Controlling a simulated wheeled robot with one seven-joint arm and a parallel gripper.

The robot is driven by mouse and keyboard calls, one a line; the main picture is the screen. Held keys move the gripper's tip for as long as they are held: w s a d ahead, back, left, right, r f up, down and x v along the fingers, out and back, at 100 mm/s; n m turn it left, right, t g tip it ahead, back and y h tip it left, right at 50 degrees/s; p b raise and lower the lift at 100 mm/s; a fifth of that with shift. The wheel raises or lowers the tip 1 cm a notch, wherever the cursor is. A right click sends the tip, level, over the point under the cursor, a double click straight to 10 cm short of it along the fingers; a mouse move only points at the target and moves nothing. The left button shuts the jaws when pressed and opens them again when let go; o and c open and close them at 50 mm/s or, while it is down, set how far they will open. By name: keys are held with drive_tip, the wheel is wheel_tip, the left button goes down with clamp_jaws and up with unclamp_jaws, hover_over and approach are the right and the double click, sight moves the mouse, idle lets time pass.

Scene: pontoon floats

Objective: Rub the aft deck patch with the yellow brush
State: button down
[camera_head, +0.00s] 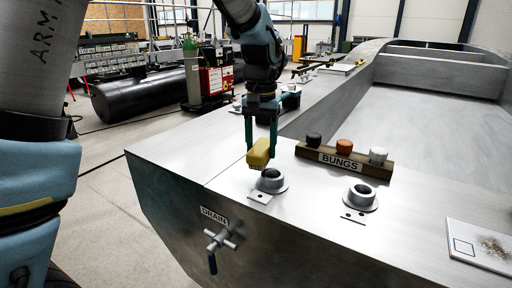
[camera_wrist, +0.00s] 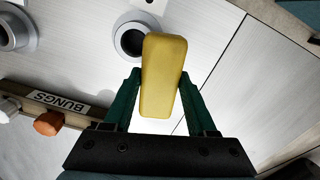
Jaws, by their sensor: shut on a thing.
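My gripper (camera_head: 261,138) is shut on the yellow brush (camera_head: 259,153) and holds it above the grey metal deck, close to a round drain fitting. In the wrist view the brush (camera_wrist: 163,75) sits between the two green fingers of my gripper (camera_wrist: 158,92). A white patch (camera_head: 484,246) with a square outline and a brown speckled stain lies on the deck at the right edge, well apart from the brush. Another pale panel (camera_head: 343,67) lies farther along the deck. I cannot tell from labels which one is the aft patch.
Two raised round fittings (camera_head: 271,181) (camera_head: 361,197) stand on the near deck. A wooden rack marked BUNGS (camera_head: 341,162) holds a black, an orange and a white bung behind them. A drain valve (camera_head: 220,240) sticks out of the front face.

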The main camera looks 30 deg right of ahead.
drive_tip(key=shift+r+p, duration=0.35)
drive_tip(key=shift+r, duration=0.35)
drive_tip(key=shift+w+a+r, duration=0.1)
drive_tip(key=shift+w+r, duration=0.05)
drive_tip(key=shift+r, duration=0.2)
drive_tip(key=shift+w, duration=0.1)
drive_tip(key=shift+a+r+p, duration=0.1)
drive_tip(key=shift+r+p, duration=0.7)
drive_tip(key=shift+p, duration=0.15)
drive_tip(key=shift+w+r, duration=0.1)
drive_tip(key=shift+r, duration=0.55)
drive_tip(key=shift+a, duration=0.1)
